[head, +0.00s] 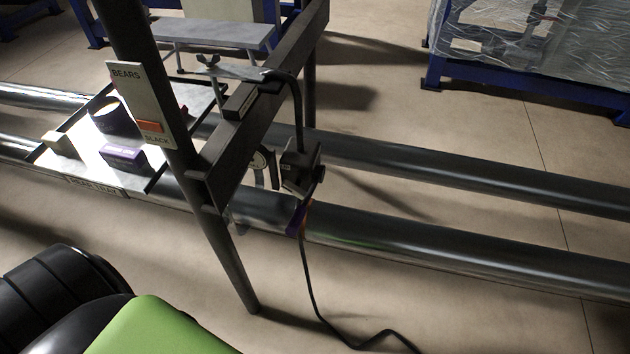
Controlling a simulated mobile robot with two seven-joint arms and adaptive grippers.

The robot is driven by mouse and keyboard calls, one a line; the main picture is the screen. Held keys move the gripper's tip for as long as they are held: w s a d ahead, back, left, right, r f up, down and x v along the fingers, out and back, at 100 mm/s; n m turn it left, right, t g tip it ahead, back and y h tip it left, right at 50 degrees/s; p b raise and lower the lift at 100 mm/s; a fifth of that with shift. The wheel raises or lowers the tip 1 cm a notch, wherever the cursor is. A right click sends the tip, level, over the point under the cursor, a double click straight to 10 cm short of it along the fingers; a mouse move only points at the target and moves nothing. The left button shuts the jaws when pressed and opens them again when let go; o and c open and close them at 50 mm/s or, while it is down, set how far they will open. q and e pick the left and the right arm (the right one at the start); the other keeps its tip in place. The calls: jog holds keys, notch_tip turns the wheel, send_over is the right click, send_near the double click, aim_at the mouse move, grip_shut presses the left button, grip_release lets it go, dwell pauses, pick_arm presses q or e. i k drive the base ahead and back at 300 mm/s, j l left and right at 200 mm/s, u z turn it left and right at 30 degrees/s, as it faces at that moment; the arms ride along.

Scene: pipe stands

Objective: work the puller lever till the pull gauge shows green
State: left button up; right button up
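A dark block-like device (300,168) hangs by a black cable or strap from the crossbeam of a dark pipe stand (237,140). A small pale-edged part (263,165), possibly a lever, sits left of it; I cannot tell for sure. A purple and orange band (298,216) shows at the near pipe below. No green gauge reading shows. Neither gripper is in view.
Two dark pipes (470,252) run across the floor. A tray (60,178) at left holds a dark ring (110,117), a purple block (124,157) and a tan block (60,144). A black cable (318,310) trails over the floor. A blue-framed, plastic-wrapped rack (530,50) stands back right.

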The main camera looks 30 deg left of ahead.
aim_at(291, 230)
jog(key=u, duration=1.3)
